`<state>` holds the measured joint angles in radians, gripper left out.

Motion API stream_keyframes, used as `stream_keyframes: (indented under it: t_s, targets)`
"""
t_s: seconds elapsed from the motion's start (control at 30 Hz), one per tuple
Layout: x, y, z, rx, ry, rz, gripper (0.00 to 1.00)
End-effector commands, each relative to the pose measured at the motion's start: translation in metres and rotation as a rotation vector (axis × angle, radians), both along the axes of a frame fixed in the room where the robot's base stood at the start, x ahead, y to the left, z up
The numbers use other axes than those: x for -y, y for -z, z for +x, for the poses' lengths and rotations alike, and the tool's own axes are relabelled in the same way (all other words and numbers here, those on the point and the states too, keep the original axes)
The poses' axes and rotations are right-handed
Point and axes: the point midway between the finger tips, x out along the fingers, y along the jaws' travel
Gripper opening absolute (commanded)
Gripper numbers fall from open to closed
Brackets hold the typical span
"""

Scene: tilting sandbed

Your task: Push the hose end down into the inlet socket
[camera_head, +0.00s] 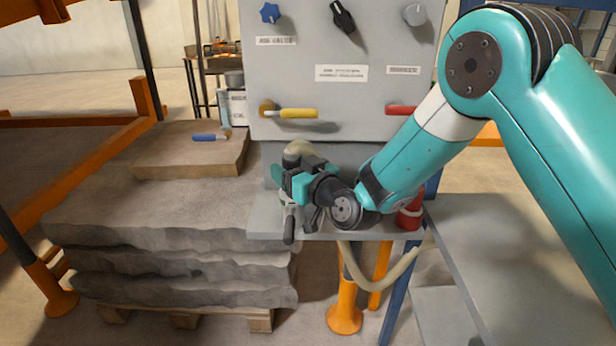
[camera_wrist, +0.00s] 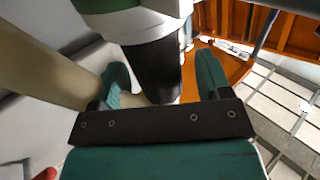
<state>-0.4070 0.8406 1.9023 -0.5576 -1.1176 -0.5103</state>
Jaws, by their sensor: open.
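My gripper (camera_head: 290,188) is open, over the grey shelf in front of the panel. In the wrist view its teal fingers (camera_wrist: 163,80) stand on either side of a dark cylinder (camera_wrist: 152,70) with a white and green collar (camera_wrist: 135,20). A gap shows between the right finger and the cylinder. I cannot tell whether this is the hose end or a fitting. A thick beige hose (camera_head: 298,150) bends behind my gripper; a beige hose also shows at the left of the wrist view (camera_wrist: 45,75). The inlet socket cannot be made out; my gripper and wrist cover that area.
The grey panel (camera_head: 350,45) with knobs, a yellow handle (camera_head: 297,113) and a red handle (camera_head: 403,110) stands behind. A red container (camera_head: 411,213) is on the shelf (camera_head: 268,222), right of my wrist. A beige hose (camera_head: 380,286) hangs below. Stacked slabs (camera_head: 170,235) lie left.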

Motion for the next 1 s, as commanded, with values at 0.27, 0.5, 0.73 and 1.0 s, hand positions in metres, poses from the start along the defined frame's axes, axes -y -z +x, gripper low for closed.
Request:
stream_keyframes:
  t_s: [0.27,0.5,0.73,1.0]
  targets:
    - [0.030,0.009,-0.037,0.000,0.004,0.003,0.71]
    - [0.062,0.009,-0.080,0.003,0.005,0.003,0.71]
    - [0.088,0.007,-0.116,0.005,0.004,0.004,0.71]
    - [0.102,0.001,-0.136,0.003,0.001,0.003,0.71]
